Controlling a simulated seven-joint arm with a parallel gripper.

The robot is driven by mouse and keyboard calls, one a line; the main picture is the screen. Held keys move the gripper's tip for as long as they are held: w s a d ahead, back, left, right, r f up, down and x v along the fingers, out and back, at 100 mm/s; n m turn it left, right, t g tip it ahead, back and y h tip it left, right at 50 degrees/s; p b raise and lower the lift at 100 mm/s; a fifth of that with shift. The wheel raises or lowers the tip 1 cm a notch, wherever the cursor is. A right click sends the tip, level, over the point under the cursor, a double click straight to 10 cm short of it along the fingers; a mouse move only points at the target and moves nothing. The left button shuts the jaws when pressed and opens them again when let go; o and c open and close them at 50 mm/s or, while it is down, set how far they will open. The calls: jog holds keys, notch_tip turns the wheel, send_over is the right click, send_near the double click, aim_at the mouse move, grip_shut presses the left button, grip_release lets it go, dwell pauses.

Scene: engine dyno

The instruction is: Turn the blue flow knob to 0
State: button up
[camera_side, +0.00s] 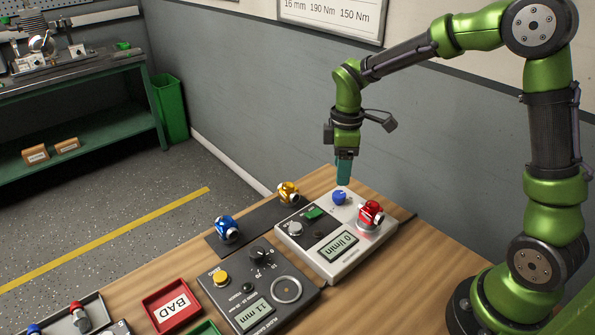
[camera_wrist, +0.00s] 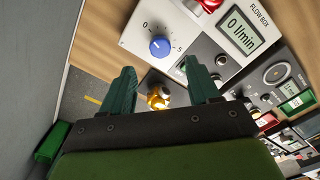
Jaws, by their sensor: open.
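The blue flow knob (camera_side: 339,197) sits at the back of the light grey flow box (camera_side: 316,264). In the wrist view the blue knob (camera_wrist: 159,47) has a printed scale with 0 at its upper left and 5 at its right. I cannot tell clearly where its pointer stands. The flow box display (camera_side: 339,246) reads 0 l/min. My gripper (camera_side: 343,182) points down, just above the knob and apart from it. In the wrist view my gripper (camera_wrist: 160,68) shows two teal fingers spread apart with nothing held.
A red fitting (camera_side: 370,213) stands on the flow box close to the knob. A blue fitting (camera_side: 227,228) and a gold fitting (camera_side: 288,191) lie on a dark mat. A dark gauge box (camera_side: 232,301) and a red BAD tray (camera_side: 171,306) are in front. The wall rises behind.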

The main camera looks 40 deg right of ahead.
notch_tip(320, 180, up, 10)
dwell(0.3)
jog(key=shift+f, duration=0.1)
jog(key=s+a+r+m+t+y, duration=0.1)
jog(key=s+a+m+t, duration=0.1)
jog(key=s+m, duration=0.4)
jog(key=s+a+r+m+t+y, duration=0.1)
jog(key=s+m+t, duration=0.4)
jog(key=s, duration=0.5)
jog(key=shift+s+a+r+m, duration=0.4)
jog(key=shift+a+m, duration=0.25)
jog(key=shift+m, duration=0.45)
